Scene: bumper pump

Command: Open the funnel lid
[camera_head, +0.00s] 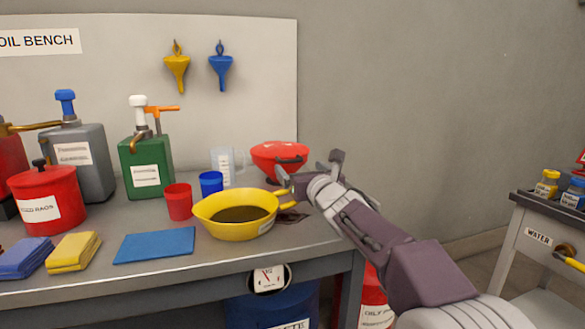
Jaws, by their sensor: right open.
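A red funnel (268,168) stands at the back right of the bench. Its red lid (277,149) appears to lie shut across the top, with a dark handle (289,160) at its front edge. My right gripper (309,170) is open, just right of and in front of the funnel, with nothing seen between its fingers. The gripper hides the funnel's lower right side. I cannot tell whether a finger touches the funnel. My left gripper is not in view.
A yellow pan (236,227) of dark liquid sits in front of the funnel. A red cup (178,202), a blue cup (211,183) and a clear jug (224,164) stand to the left. A blue mat (155,245) lies nearer the front edge.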

